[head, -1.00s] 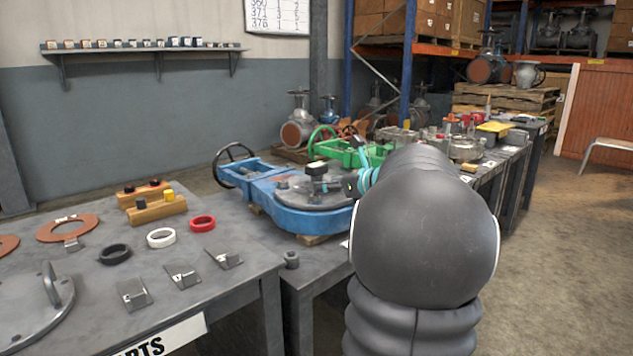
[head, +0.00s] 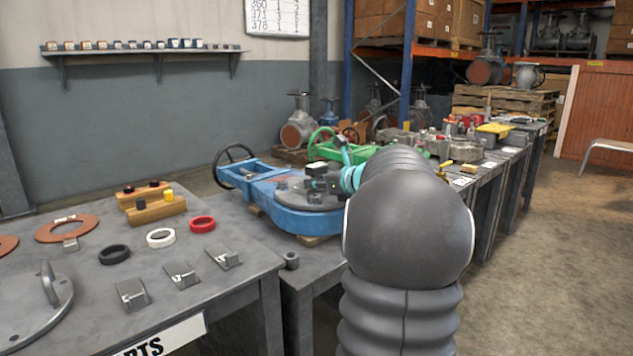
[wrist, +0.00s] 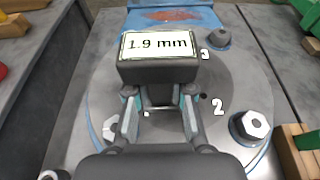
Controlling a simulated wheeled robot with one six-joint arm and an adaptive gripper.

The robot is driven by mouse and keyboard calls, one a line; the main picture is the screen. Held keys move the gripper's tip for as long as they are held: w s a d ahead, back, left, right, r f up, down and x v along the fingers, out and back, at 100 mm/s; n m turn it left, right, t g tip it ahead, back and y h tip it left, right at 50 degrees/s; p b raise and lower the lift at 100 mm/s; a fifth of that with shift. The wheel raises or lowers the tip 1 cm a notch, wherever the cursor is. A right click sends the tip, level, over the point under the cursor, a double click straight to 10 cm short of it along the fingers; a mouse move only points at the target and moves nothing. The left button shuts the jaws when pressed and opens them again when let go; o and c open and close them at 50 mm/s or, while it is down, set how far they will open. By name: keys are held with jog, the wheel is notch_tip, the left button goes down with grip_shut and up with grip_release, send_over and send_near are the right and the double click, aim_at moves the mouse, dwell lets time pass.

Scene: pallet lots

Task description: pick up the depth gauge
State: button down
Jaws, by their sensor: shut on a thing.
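The depth gauge (wrist: 158,68) is a dark block with a white display reading "1.9 mm" in the wrist view. In the head view the gauge (head: 316,169) shows small over the round grey plate of the blue valve body (head: 305,219). My gripper (wrist: 160,113) has its two teal-padded fingers on the gauge's lower part, below the display. The gripper (head: 334,184) is partly hidden by my arm in the head view. Whether the gauge touches the plate (wrist: 95,110) cannot be told. The plate carries painted numbers 2 and 3.
Bolt heads (wrist: 250,127) and (wrist: 218,38) stand up from the plate near the gauge. A green valve body (head: 340,150) lies behind the blue one.

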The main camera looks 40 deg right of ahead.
aim_at(316, 164)
jog(key=shift+r, duration=0.2)
jog(key=shift+r, duration=0.3)
jog(key=r, duration=0.1)
jog(key=r+p, duration=0.1)
jog(key=r, duration=0.2)
jog(key=shift+s+d+p, duration=0.35)
jog(key=shift+d, duration=0.05)
jog(key=s+d+r, duration=0.6)
jog(key=s+d, duration=0.3)
jog(key=w+a+f+b, duration=0.1)
jog(key=w+f, duration=0.1)
jog(key=w, duration=0.1)
jog(key=w+a+f, duration=0.2)
jog(key=w, duration=0.1)
jog(key=w+a+f+b, duration=0.1)
jog(key=w+a+f, duration=0.1)
jog(key=w, duration=0.2)
jog(key=shift+f+b, duration=1)
jog(key=shift+f, duration=1.3)
jog(key=shift+f, duration=0.1)
jog(key=c, duration=1)
grip_release()
jog(key=shift+f, duration=0.1)
